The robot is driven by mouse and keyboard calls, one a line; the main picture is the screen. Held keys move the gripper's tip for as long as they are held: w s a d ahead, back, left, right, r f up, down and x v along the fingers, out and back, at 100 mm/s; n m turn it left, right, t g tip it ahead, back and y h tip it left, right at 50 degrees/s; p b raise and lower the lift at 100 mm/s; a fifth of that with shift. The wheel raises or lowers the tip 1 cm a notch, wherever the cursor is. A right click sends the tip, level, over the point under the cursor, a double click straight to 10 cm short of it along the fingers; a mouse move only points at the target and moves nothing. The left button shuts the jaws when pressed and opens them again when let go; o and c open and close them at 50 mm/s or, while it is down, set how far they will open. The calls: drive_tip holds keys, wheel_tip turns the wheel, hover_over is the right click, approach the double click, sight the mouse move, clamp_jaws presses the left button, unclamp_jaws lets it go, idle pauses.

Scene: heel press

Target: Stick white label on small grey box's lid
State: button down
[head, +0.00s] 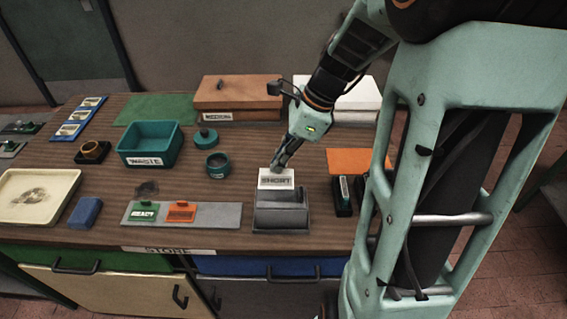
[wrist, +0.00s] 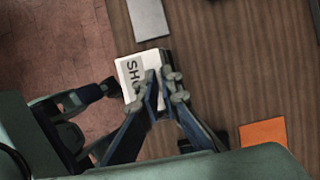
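The white label (head: 272,182), printed "SHORT", is at my gripper (head: 284,161), face toward the camera. In the wrist view the label (wrist: 127,69) lies under the fingertips, and the left finger hides part of its print. My gripper (wrist: 160,75) has its fingertips close together at the label's back edge and appears shut on it. The small grey box (head: 281,218) stands upright on the table, directly below and in front of the label. The label overlaps the back of its top; I cannot tell whether they touch.
Left of the box is a grey plate (head: 229,214) with green and orange labels. Behind are a teal waste bin (head: 150,158), a teal pot (head: 217,166) and a brown box (head: 238,93). The table's front edge is near.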

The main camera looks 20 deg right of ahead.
sight(284, 171)
drive_tip(key=shift+f+b, duration=2.25)
drive_tip(key=shift+f, duration=0.1)
drive_tip(key=shift+f+b, duration=0.35)
drive_tip(key=shift+f, duration=0.4)
drive_tip(key=shift+f, duration=0.45)
drive_tip(key=shift+f, duration=0.2)
drive_tip(key=c, duration=2.1)
unclamp_jaws()
drive_tip(key=shift+o, duration=0.3)
drive_tip(key=o, duration=0.5)
drive_tip(key=shift+r, duration=0.1)
